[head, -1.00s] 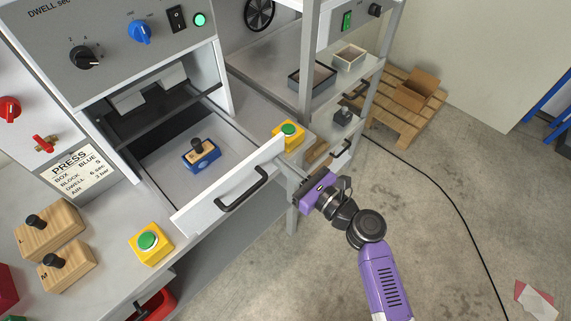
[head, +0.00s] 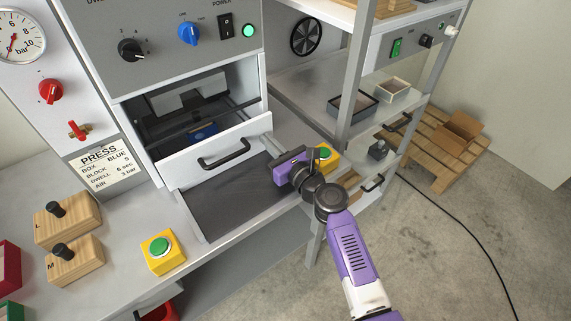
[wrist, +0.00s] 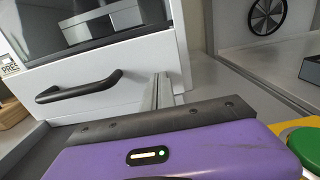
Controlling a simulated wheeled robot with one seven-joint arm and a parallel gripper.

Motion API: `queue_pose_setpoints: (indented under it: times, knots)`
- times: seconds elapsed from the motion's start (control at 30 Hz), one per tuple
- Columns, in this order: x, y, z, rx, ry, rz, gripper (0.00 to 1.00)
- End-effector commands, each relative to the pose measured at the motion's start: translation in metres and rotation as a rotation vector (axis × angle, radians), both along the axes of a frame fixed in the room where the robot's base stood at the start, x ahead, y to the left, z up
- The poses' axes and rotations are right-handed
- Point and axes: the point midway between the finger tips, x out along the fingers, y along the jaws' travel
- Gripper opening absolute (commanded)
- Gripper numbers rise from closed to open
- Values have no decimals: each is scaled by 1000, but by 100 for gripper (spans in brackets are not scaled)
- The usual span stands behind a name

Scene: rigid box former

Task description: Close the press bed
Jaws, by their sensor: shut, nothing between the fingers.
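The press bed is a drawer with a white front (head: 185,166) and a black bar handle (head: 224,154); in the head view it sits mostly inside the press, with a gap still showing behind its front. A blue block (head: 203,131) lies on the bed inside, partly hidden by the front. My purple gripper (head: 272,160) is at the right end of the drawer front, its fingers shut and empty. In the wrist view the white front (wrist: 120,108) and its handle (wrist: 80,87) fill the left; fingertip contact cannot be told.
A yellow box with a green button (head: 325,157) stands close to the right of my gripper. Another yellow button box (head: 162,251) stands at the front left. Wooden blocks (head: 70,219) lie on the bench at left. The dark surface (head: 235,200) before the drawer is clear.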

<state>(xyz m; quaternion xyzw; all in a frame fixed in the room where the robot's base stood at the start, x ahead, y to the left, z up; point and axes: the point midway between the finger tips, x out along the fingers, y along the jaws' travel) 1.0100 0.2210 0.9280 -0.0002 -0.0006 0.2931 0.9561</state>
Motion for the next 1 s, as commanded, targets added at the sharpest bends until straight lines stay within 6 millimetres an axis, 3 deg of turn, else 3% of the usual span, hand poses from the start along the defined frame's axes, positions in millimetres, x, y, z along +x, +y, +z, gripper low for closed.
queue_pose_setpoints:
  times: [0.2, 0.4, 1.0]
  knots:
    - [31, 22, -4, 0, 0, 1, 0]
    - [45, 30, -2, 0, 1, 0, 0]
    - [50, 33, 2, 1, -2, -4, 0]
